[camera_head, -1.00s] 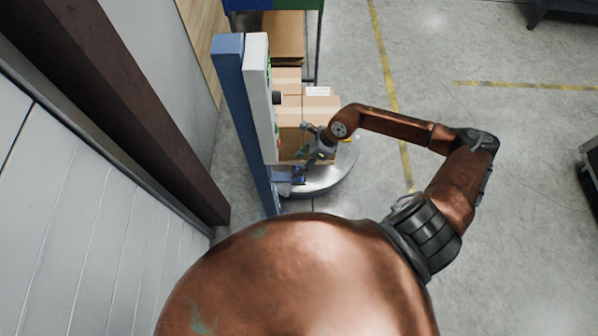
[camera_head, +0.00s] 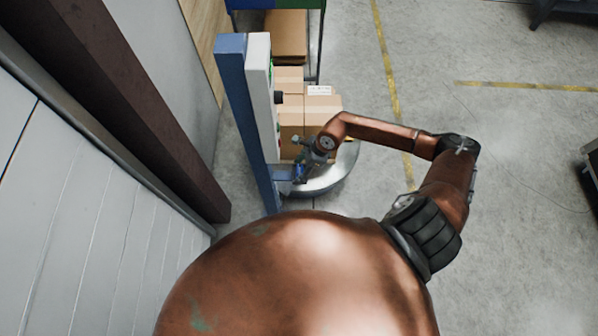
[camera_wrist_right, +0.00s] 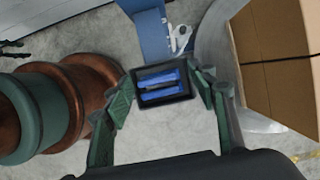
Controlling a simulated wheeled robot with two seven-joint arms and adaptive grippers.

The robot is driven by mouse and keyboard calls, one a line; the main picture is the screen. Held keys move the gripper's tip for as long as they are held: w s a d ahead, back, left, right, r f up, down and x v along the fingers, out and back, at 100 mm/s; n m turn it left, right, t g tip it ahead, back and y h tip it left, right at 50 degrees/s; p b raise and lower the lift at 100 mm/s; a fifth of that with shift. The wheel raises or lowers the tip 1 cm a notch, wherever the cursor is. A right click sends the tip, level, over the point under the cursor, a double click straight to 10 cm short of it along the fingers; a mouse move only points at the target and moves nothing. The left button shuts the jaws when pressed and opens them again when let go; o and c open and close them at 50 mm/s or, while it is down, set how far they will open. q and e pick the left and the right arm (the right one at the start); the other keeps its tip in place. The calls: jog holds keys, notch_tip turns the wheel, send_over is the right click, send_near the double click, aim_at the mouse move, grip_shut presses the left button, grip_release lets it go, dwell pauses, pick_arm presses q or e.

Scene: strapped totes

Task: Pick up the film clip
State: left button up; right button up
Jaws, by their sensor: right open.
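In the right wrist view, a blue film clip (camera_wrist_right: 159,85), showing as blue bars, lies in a small black open-topped holder (camera_wrist_right: 183,95). I cannot tell whether the bars are one clip or two. My right gripper (camera_wrist_right: 160,82) is open, its green fingers on either side of the holder, with nothing held between them. In the head view, the right gripper (camera_head: 301,163) is beside the foot of the blue post, over the edge of the round turntable; a little blue shows by its fingers. My left gripper is not in view.
A blue post (camera_head: 243,120) with a white control panel (camera_head: 262,95) stands left of the gripper. Stacked cardboard boxes (camera_head: 292,113) stand on the turntable (camera_head: 335,178). A pale tool-like piece (camera_wrist_right: 180,37) sits beside the blue bracket (camera_wrist_right: 147,32).

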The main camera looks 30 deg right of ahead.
jog(key=shift+c, duration=0.2)
jog(key=c, duration=1.1)
jog(key=shift+r, duration=0.1)
jog(key=shift+c, duration=0.8)
